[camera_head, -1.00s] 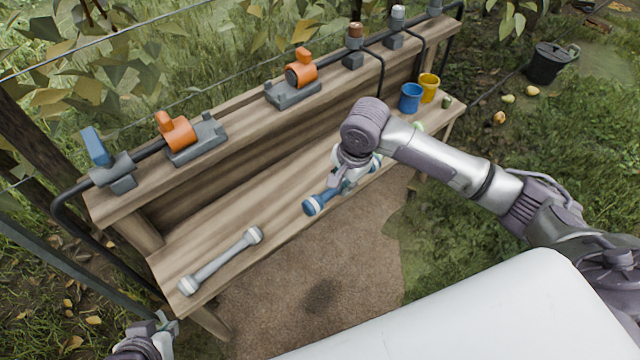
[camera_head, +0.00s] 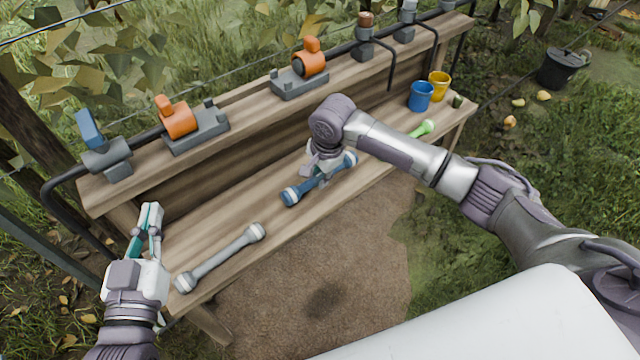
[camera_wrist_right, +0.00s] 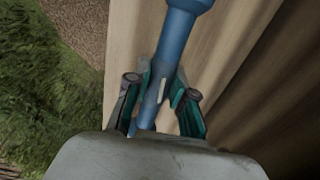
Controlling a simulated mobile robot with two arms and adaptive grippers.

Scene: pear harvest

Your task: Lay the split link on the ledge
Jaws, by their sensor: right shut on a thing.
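A blue link (camera_head: 291,195) with pale bands near its thick ends lies along or just above the lower wooden board (camera_head: 205,218); I cannot tell if it touches. My right gripper (camera_head: 319,180) is shut around its middle. In the right wrist view the blue shaft (camera_wrist_right: 172,55) runs between the teal pads, and a pale streak marks it there. A grey link (camera_head: 222,258) with whitish ends lies on the board to the left. A green link (camera_head: 424,130) lies further right, partly behind my right arm. My left gripper (camera_head: 151,212) is beside the board's left end, its opening unclear.
The raised upper shelf (camera_head: 248,98) carries orange clamps (camera_head: 180,119) on grey bases and a blue-topped fixture (camera_head: 92,135). A blue cup (camera_head: 421,96) and a yellow cup (camera_head: 439,86) stand at the board's right end. The board is bare between the grey and blue links.

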